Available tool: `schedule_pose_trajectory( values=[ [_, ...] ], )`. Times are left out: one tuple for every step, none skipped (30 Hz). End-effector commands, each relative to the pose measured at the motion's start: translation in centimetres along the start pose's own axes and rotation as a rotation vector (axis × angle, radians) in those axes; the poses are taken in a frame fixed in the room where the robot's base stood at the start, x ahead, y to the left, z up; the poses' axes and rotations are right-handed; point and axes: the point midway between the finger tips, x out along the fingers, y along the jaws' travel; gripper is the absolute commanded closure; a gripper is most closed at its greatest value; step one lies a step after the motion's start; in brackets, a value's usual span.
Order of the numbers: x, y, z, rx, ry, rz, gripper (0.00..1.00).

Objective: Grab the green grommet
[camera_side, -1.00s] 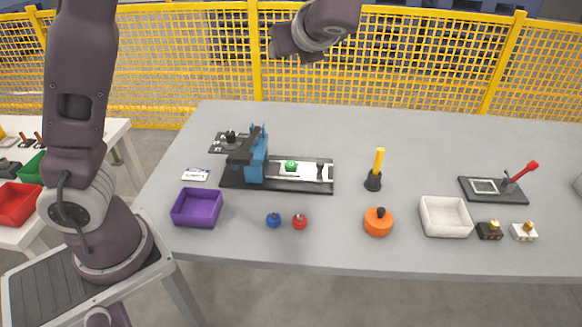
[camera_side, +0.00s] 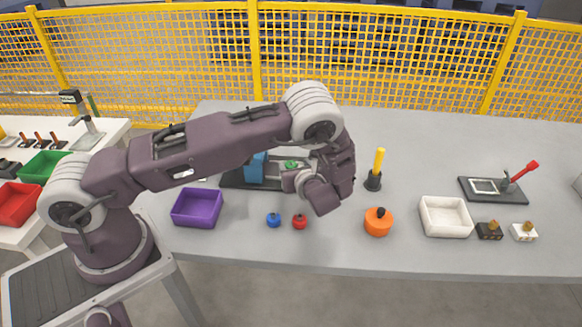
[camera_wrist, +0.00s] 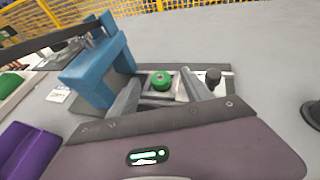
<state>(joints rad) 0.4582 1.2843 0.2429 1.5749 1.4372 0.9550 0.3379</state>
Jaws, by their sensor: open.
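The green grommet (camera_wrist: 161,81) sits on the pale plate of the blue press's dark base. Its top also shows in the side view (camera_side: 291,164), just left of my wrist. My gripper (camera_wrist: 163,88) is open, with one finger to each side of the grommet in the wrist view. The fingers look apart from the grommet; I cannot tell their height above the plate. In the side view my wrist hides the fingers and the right end of the press base.
The blue press frame (camera_wrist: 98,66) stands close on the left. A black knob (camera_wrist: 213,76) is to the right. A purple bin (camera_side: 197,208), a blue grommet (camera_side: 273,220) and a red grommet (camera_side: 299,222) are in front. A yellow-handled tool (camera_side: 378,165) stands to the right.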

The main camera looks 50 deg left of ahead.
Motion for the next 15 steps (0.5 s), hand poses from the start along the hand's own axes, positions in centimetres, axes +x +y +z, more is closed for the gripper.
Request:
schedule_pose_trajectory(
  values=[
    [1.0,0.3,-0.1,0.000,0.000,0.004,0.43],
    [1.5,0.2,0.0,0.000,0.000,0.003,0.43],
    [2.1,0.2,0.0,-0.001,0.001,0.002,0.43],
    [2.4,0.2,-0.1,-0.001,0.001,0.002,0.43],
    [2.6,0.2,-0.1,-0.001,0.001,0.001,0.43],
    [2.8,0.2,0.0,0.000,0.001,0.001,0.43],
    [2.9,0.2,0.0,0.000,0.000,0.001,0.43],
    [2.9,0.1,0.0,0.000,0.000,0.000,0.43],
    [2.9,0.1,0.0,0.000,0.000,0.000,0.43],
    [2.9,0.1,0.0,0.000,0.000,0.000,0.43],
    [2.9,0.1,0.0,0.000,0.000,0.000,0.43],
    [2.8,0.1,0.0,0.000,0.000,0.000,0.45],
    [2.8,0.1,0.0,0.000,0.000,0.000,0.51],
    [2.8,0.1,0.0,0.000,0.000,0.000,0.56],
    [2.8,0.1,0.0,0.000,0.000,0.000,0.64]
  ],
)
